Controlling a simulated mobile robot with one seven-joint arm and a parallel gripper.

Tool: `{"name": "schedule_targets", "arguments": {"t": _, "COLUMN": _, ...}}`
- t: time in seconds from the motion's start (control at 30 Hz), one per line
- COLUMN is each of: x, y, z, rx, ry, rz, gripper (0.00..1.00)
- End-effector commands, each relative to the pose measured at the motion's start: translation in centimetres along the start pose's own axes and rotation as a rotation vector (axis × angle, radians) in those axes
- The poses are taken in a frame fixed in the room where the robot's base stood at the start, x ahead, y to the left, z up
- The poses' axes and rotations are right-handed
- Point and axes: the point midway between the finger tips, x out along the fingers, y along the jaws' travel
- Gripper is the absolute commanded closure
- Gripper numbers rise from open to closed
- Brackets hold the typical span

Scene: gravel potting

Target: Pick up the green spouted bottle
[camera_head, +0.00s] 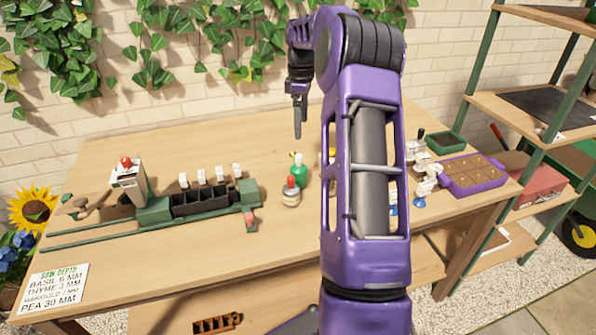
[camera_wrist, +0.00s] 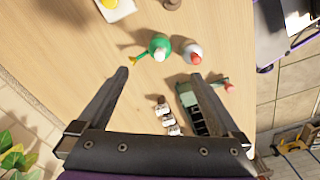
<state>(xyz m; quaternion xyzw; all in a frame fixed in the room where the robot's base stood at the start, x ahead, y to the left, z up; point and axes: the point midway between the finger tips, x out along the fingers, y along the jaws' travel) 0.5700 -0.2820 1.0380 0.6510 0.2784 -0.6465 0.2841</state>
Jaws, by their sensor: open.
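The green spouted bottle (camera_head: 298,168) stands upright near the middle of the table, just behind a pale bottle with a red cap (camera_head: 290,191). In the wrist view the green bottle (camera_wrist: 158,45) has a whitish cap and a yellow spout pointing left, and the red-capped bottle (camera_wrist: 193,53) stands to its right. My gripper (camera_head: 298,128) is above the table, higher than the green bottle in the head view. In the wrist view my gripper (camera_wrist: 160,78) is open and empty, with the green bottle beyond its fingertips, roughly centred between them.
A green rack with dark compartments (camera_head: 205,197) and white labels stands to the left. A purple tray of soil cells (camera_head: 472,172) and a small green tray (camera_head: 446,143) sit at the right. A sign card (camera_head: 55,288) lies at the front left. Bare wood surrounds the bottles.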

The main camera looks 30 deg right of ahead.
Motion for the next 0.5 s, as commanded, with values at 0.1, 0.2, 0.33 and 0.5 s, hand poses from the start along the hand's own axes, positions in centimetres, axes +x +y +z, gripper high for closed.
{"name": "schedule_targets", "arguments": {"t": 0.1, "x": 2.5, "y": -0.1, "z": 0.0, "rx": 0.000, "ry": -0.001, "rz": -0.005, "gripper": 0.00}}
{"name": "schedule_targets", "arguments": {"t": 0.2, "x": 4.8, "y": -0.1, "z": 0.0, "rx": 0.001, "ry": -0.002, "rz": -0.005, "gripper": 0.00}}
{"name": "schedule_targets", "arguments": {"t": 0.33, "x": 7.6, "y": -0.1, "z": 0.0, "rx": 0.000, "ry": -0.003, "rz": -0.004, "gripper": 0.00}}
{"name": "schedule_targets", "arguments": {"t": 0.5, "x": 10.4, "y": -0.1, "z": 0.0, "rx": 0.001, "ry": -0.002, "rz": -0.002, "gripper": 0.00}}
